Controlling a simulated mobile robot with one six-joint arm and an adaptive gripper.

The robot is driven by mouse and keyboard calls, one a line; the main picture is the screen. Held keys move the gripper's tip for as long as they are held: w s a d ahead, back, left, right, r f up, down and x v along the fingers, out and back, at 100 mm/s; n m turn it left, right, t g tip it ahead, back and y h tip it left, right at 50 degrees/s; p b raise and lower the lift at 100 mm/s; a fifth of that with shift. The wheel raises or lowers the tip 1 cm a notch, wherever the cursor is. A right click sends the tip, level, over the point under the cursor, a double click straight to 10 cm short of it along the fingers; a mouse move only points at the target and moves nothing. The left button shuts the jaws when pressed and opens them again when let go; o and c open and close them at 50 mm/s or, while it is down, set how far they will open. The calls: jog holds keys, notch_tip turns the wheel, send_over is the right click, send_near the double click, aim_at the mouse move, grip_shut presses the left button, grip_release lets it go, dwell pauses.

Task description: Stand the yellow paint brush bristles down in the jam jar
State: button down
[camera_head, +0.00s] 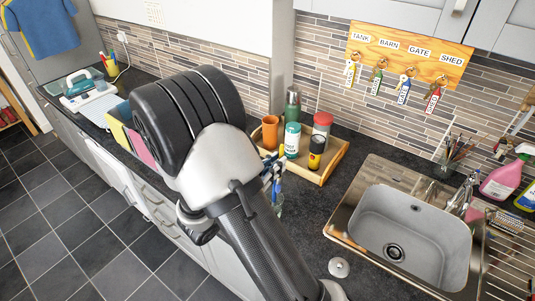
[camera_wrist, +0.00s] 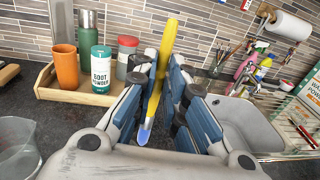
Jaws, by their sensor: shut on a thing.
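My gripper (camera_wrist: 160,76) is shut on the yellow paint brush (camera_wrist: 161,60), which shows between its blue-and-white fingers in the wrist view. The brush is slightly tilted; its yellow handle points up and its blue tip points down.
A wooden tray (camera_head: 328,172) holds an orange cup (camera_head: 270,132), a green bottle, a boot powder tin (camera_head: 292,140) and other containers behind my gripper. The sink (camera_head: 410,225) lies to the right, with a pot of brushes (camera_head: 444,167) behind it.

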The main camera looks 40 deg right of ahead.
notch_tip(320, 180, down, 11)
jog(key=w+n+t+b, duration=0.1)
jog(key=w+t+b, duration=0.1)
jog(key=b, duration=0.7)
jog(key=shift+a+b, duration=0.4)
jog(key=shift+a, duration=0.05)
dwell(0.3)
jog(key=shift+f, duration=0.1)
jog(key=c, duration=1.6)
grip_release()
jog(key=shift+o, duration=0.2)
jog(key=v, duration=1.2)
